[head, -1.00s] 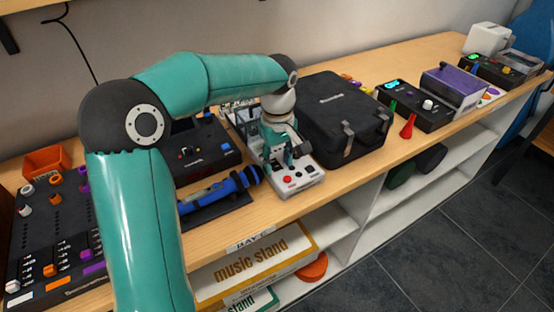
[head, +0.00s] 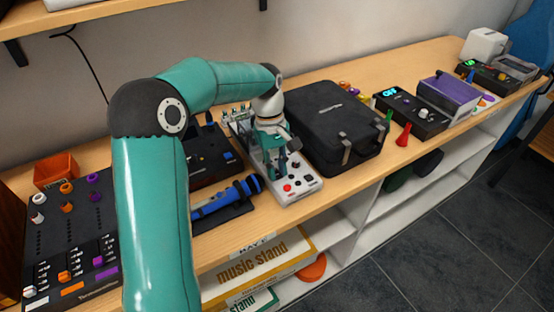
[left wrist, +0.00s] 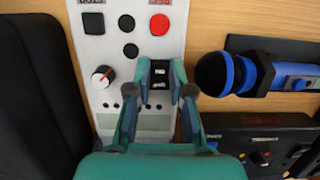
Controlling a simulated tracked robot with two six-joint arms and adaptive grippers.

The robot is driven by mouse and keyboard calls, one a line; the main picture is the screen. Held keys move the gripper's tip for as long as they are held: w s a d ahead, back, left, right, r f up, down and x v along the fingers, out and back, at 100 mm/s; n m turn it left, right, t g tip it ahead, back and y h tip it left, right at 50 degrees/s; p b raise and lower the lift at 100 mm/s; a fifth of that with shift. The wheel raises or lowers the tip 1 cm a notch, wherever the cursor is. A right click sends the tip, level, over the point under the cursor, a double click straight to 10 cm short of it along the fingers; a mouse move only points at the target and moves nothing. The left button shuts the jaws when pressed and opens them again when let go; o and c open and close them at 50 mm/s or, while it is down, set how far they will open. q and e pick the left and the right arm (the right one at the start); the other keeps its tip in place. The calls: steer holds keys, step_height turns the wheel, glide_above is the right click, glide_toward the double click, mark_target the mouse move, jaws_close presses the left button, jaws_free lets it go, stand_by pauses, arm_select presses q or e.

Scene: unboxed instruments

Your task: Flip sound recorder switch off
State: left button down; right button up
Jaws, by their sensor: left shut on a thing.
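The sound recorder, a pale grey box (head: 299,195), lies on the wooden bench beside a black case. In the left wrist view the recorder (left wrist: 107,65) shows a red button, several black buttons, a red-and-white knob and a grey screen strip. Its black switch (left wrist: 160,75) has white markings and sits between my fingertips. My left gripper (head: 279,170) is over the recorder, pointing down. In the left wrist view my left gripper (left wrist: 160,91) is shut on the switch, with one finger on each side. The switch is hidden in the head view. My right gripper is not in view.
The black case (head: 335,120) stands close right of the recorder. A blue microphone (head: 228,198) lies close on the left, with a black device (head: 212,165) behind it. A mixer (head: 75,235) is at far left. The front bench edge is near.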

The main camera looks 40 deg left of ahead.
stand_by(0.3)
arm_select(q)
steer(key=c, duration=1)
jaws_free()
steer(key=shift+w, duration=0.1)
steer(key=shift+c, duration=0.2)
steer(key=v, duration=1.1)
steer(key=shift+a+r, duration=0.35)
steer(key=shift+r, duration=0.05)
